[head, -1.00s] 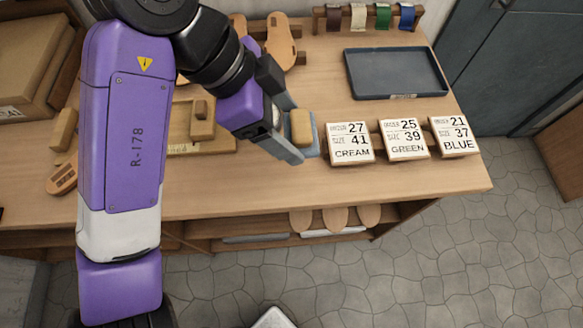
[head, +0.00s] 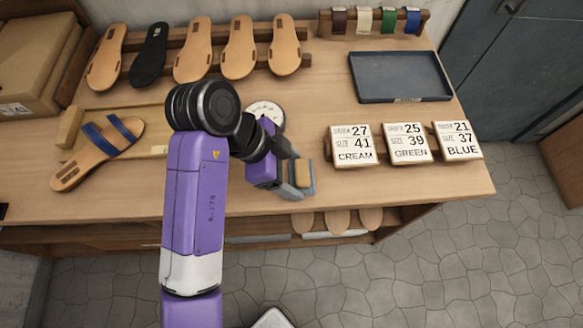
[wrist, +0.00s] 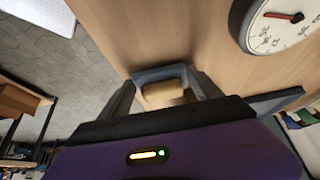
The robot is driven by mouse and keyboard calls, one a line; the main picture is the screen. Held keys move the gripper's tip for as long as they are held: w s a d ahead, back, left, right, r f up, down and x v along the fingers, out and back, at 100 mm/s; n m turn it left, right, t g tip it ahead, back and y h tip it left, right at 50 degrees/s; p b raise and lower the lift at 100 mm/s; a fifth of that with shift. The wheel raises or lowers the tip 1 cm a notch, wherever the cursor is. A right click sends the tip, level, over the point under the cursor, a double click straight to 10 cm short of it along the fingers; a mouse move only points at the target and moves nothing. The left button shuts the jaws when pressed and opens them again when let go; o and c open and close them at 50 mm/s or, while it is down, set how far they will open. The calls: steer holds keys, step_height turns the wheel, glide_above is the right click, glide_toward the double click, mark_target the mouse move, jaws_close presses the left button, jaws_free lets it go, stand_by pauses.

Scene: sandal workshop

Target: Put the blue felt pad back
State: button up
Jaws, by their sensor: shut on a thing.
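The blue felt pad (head: 311,176) is a grey-blue piece with a tan block on top. My gripper (head: 297,176) is shut on it, near the front edge of the bench, left of the CREAM card. In the wrist view, the pad (wrist: 152,74) sits between the two fingers of my gripper (wrist: 165,92), with its tan block partly hidden. I cannot tell whether the pad touches the bench top.
A round dial (head: 265,113) lies behind my gripper; it also shows in the wrist view (wrist: 280,25). The CREAM (head: 352,146), GREEN (head: 408,144) and BLUE (head: 458,141) cards stand right. A dark tray (head: 400,98) is empty. A blue-strapped sandal (head: 85,165) lies left.

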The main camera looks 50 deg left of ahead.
steer(key=shift+f, duration=0.25)
steer(key=o, duration=1.9)
steer(key=shift+c, duration=0.2)
steer(key=shift+r, duration=0.1)
steer(key=b+v, duration=0.1)
steer(key=v, duration=1.1)
steer(key=shift+a, duration=0.1)
